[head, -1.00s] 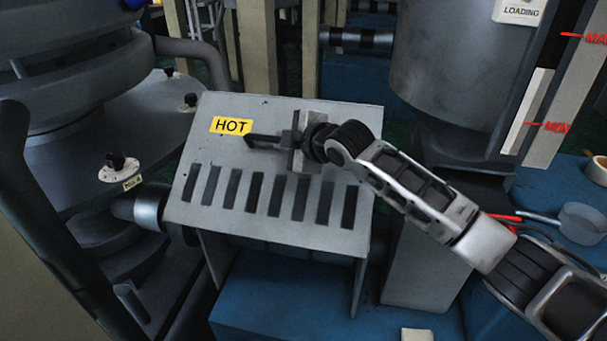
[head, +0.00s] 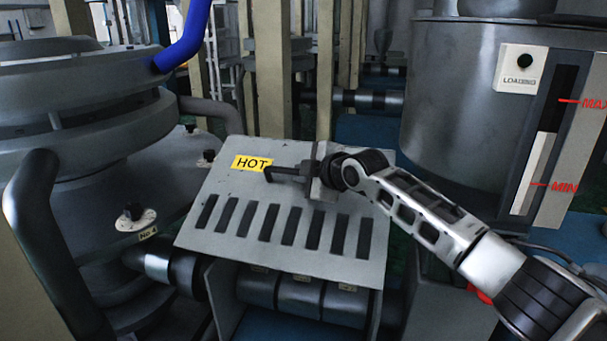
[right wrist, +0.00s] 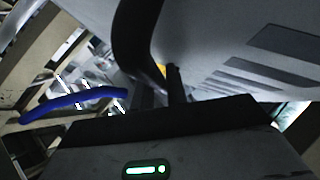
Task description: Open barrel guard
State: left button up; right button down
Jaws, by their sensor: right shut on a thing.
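The barrel guard (head: 225,222) is a grey metal cover with a row of dark slots and a yellow HOT label. In the head view it is tilted up, and grey barrel sections (head: 300,293) show beneath its front edge. My right gripper (head: 290,176) is at its upper face, shut on the guard's dark handle (head: 268,174). In the right wrist view the guard (right wrist: 225,35) fills the upper right, with the dark handle bar (right wrist: 175,85) close to the gripper. The fingertips are partly hidden. My left gripper is not in view.
A large round machine (head: 70,190) with a No.4 plate stands at the left. A grey hopper (head: 450,95) with a LOADING sign and MIN/MAX gauge (head: 545,140) stands at the right. A blue hose (head: 186,40) hangs at the upper left.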

jog(key=c, duration=1.4)
grip_release()
jog(key=shift+f, duration=0.1)
jog(key=shift+s, duration=0.1)
jog(key=b+v, duration=0.1)
jog(key=v, duration=1.4)
jog(key=shift+s+d+r, duration=0.2)
jog(key=shift+d+r, duration=0.05)
